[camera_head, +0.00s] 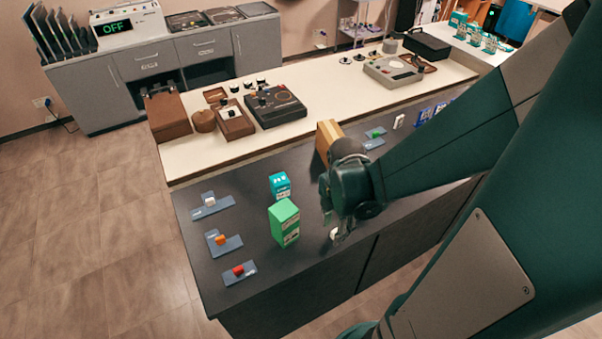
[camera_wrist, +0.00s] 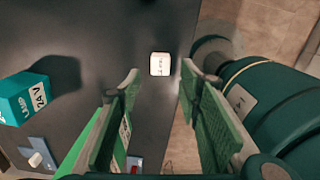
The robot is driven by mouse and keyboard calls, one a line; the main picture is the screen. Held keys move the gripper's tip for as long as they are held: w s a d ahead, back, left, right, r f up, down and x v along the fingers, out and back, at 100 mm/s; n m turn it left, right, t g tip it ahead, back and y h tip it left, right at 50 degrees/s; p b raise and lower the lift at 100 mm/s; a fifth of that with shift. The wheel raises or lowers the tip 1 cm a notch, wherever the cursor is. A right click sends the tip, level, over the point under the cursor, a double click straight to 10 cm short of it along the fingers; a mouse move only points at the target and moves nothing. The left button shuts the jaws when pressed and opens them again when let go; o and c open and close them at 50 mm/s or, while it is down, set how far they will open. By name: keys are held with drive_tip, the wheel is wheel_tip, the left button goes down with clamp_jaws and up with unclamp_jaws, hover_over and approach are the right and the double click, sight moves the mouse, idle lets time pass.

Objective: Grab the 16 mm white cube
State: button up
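A small white cube (camera_wrist: 160,64) with dark print on its face lies on the dark counter top (camera_wrist: 90,30), close to the counter's edge. In the head view the white cube (camera_head: 334,233) shows just below my gripper (camera_head: 335,222), partly hidden by the fingers. In the wrist view my gripper (camera_wrist: 158,84) is open, with a green-padded finger on each side. The cube appears between and just beyond the fingertips, with no visible contact. Another white cube (camera_head: 210,201) sits on a blue-grey holder (camera_head: 222,203) at the counter's left.
A green box (camera_head: 284,222) stands left of my gripper, with a teal box (camera_head: 280,185) behind it. Orange (camera_head: 221,239) and red (camera_head: 238,270) cubes sit on holders to the left. A tan box (camera_head: 326,142) stands behind my wrist. The counter's front edge is close by.

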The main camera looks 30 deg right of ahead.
drive_tip(key=shift+f+b, duration=0.4)
drive_tip(key=shift+f, duration=1)
drive_tip(key=shift+c, duration=0.6)
drive_tip(key=c, duration=0.8)
